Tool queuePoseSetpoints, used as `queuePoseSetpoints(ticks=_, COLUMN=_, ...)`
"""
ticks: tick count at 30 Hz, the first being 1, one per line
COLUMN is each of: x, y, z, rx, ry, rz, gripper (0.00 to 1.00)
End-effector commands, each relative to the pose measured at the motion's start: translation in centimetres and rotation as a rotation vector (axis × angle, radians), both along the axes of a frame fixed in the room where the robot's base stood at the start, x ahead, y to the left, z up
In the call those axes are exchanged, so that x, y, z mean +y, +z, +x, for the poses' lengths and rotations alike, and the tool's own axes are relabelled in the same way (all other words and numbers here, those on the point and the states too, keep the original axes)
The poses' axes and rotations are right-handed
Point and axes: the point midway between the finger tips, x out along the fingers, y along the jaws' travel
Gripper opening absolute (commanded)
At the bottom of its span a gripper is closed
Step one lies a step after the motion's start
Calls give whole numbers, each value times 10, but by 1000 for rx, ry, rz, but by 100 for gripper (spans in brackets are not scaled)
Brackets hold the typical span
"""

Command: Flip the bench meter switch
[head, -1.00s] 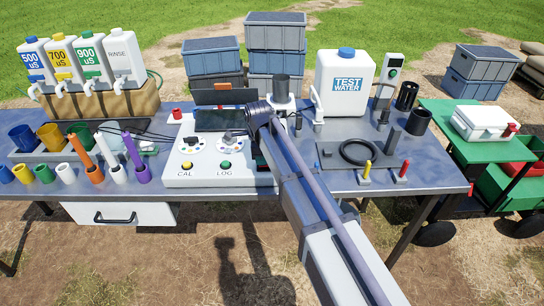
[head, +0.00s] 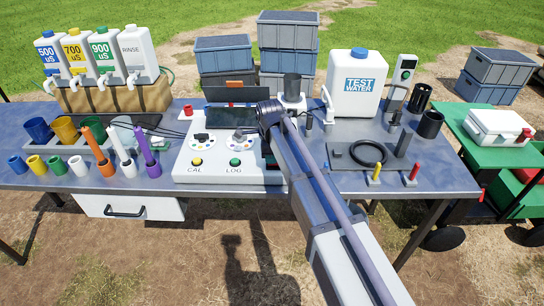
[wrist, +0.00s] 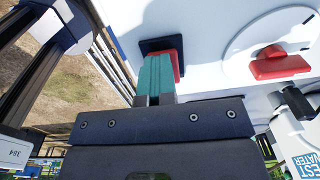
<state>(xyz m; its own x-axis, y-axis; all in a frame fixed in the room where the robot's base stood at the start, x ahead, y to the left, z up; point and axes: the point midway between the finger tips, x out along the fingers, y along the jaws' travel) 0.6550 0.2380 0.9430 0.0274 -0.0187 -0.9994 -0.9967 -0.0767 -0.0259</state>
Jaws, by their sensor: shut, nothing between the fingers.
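The white bench meter (head: 215,176) sits on the table with a dark screen, two dials, and the CAL and LOG buttons. In the wrist view, a red switch (wrist: 176,66) stands on a dark plate (wrist: 162,45) on the white meter panel (wrist: 215,30). My gripper (wrist: 153,62) has teal fingers, shut and empty, right beside the red switch on its left side. I cannot tell whether they touch. In the head view, my arm covers the meter's right edge, and the fingertips and switch are not clearly visible.
A red dial knob (wrist: 280,65) lies right of the switch. The TEST WATER jug (head: 357,85) and a black ring (head: 369,153) stand right of my arm. Colored tubes and cups (head: 80,167) are left of the meter. Stacked crates (head: 287,45) stand behind the table.

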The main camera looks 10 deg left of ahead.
Motion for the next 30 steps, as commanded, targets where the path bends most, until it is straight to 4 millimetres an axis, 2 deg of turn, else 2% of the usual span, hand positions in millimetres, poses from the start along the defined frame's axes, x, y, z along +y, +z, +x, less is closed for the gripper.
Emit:
queuePoseSetpoints(ticks=1, x=-1, y=-9, z=-12, rx=25, ry=0, rz=1, gripper=0)
queuePoseSetpoints(ticks=10, x=-2, y=-9, z=-13, rx=25, ry=0, rz=1, gripper=0)
queuePoseSetpoints(ticks=21, x=-19, y=-6, z=-11, rx=24, ry=-2, rz=-3, gripper=0)
queuePoseSetpoints(ticks=30, x=-23, y=-5, z=-11, rx=21, ry=-5, rz=-10, gripper=0)
